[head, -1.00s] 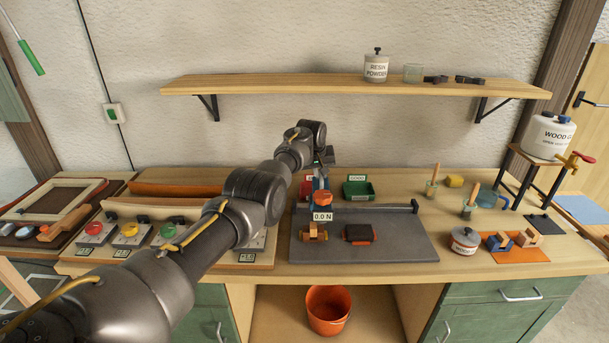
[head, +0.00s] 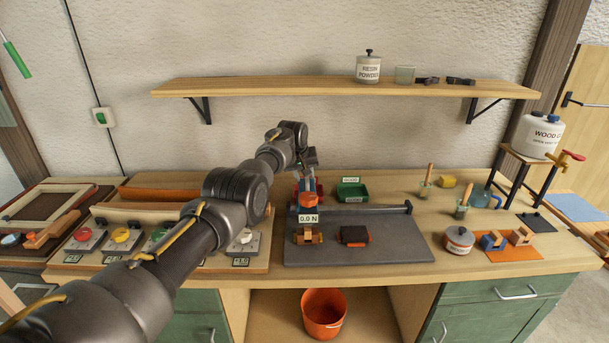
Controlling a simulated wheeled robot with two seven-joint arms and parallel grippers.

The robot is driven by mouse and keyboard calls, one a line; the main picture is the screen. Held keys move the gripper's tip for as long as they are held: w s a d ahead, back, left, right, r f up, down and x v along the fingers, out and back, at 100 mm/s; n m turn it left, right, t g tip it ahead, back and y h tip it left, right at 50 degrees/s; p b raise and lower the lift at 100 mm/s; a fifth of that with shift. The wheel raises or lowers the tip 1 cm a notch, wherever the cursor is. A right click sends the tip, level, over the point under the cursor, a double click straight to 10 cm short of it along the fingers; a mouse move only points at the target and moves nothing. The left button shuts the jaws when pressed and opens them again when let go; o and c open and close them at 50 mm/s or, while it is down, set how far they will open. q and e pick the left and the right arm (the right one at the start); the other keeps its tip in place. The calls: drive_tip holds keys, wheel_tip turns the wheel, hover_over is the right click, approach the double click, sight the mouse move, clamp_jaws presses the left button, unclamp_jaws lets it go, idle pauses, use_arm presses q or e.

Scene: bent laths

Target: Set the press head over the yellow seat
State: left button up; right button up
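The press head (head: 307,199), orange-red with blue parts, stands at the back of the grey plate, near the left end of a dark rail. A "0.0 N" tag shows below it. A block with yellowish wood (head: 308,237), which I take for the yellow seat, lies on the plate in front, nearly in line with the press head in the picture. My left gripper (head: 308,178) is right at the top of the press head. Its fingers are too small and hidden to tell whether they are shut on it. My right gripper is not in view.
A dark block with red edges (head: 354,236) lies on the grey plate (head: 400,247). A green bin (head: 352,191) stands behind the rail (head: 370,209). A row of colored knobs is at left, partly behind my arm. A lidded pot (head: 458,240) stands at right.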

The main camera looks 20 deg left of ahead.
use_arm(q)
drive_tip(key=shift+d, duration=0.15)
drive_tip(key=shift+p+v, duration=0.35)
drive_tip(key=shift+v, duration=0.5)
drive_tip(key=b+v, duration=0.2)
drive_tip(key=v, duration=0.7)
